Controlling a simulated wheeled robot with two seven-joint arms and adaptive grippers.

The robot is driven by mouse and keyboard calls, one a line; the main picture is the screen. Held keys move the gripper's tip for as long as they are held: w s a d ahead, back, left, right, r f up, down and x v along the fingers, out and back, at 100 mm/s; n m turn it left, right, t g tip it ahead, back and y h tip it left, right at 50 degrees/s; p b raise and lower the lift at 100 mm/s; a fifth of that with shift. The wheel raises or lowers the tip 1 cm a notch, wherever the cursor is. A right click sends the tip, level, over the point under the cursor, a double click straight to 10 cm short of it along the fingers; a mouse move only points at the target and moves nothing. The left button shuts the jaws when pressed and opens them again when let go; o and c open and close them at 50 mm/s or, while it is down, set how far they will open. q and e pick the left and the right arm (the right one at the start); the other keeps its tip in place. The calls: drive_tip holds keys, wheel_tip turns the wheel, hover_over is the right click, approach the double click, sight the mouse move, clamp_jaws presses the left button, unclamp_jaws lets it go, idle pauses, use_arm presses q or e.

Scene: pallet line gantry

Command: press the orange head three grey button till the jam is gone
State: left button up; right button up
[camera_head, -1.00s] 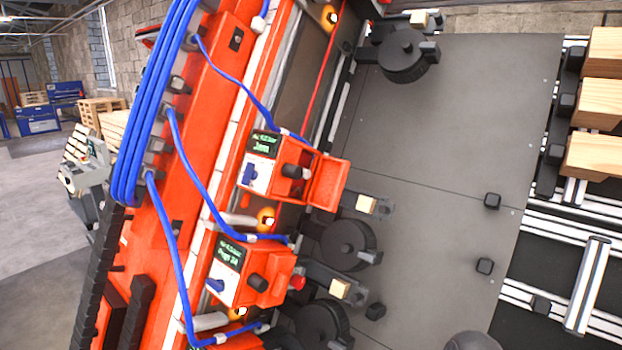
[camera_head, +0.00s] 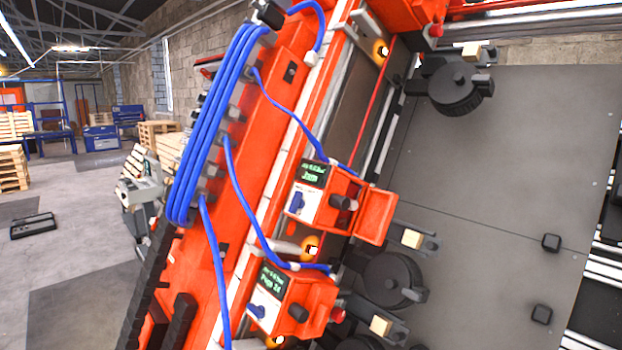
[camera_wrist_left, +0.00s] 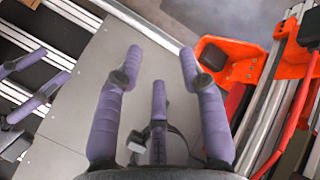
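In the head view, an orange head (camera_head: 322,208) has a dark screen (camera_head: 311,174) reading "Jam". It carries a blue switch on a white panel, a dark grey button (camera_head: 340,201) and an open orange flap (camera_head: 376,215). I cannot read a head number. No gripper shows in the head view. In the left wrist view, my left gripper (camera_wrist_left: 158,62) is open and empty, its purple-grey fingers spread over a grey plate. An orange housing (camera_wrist_left: 226,66) lies just right of its fingertips. My right gripper (camera_wrist_left: 56,62) shows at the left edge, its fingers apart.
A second orange head (camera_head: 292,302) with a lit screen and a red button (camera_head: 338,315) sits below. Blue hoses (camera_head: 215,120) run along the orange beam. Black rollers (camera_head: 455,88) line the grey plate (camera_head: 500,160), which is mostly clear apart from small black blocks.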

clamp_jaws()
idle(1.4)
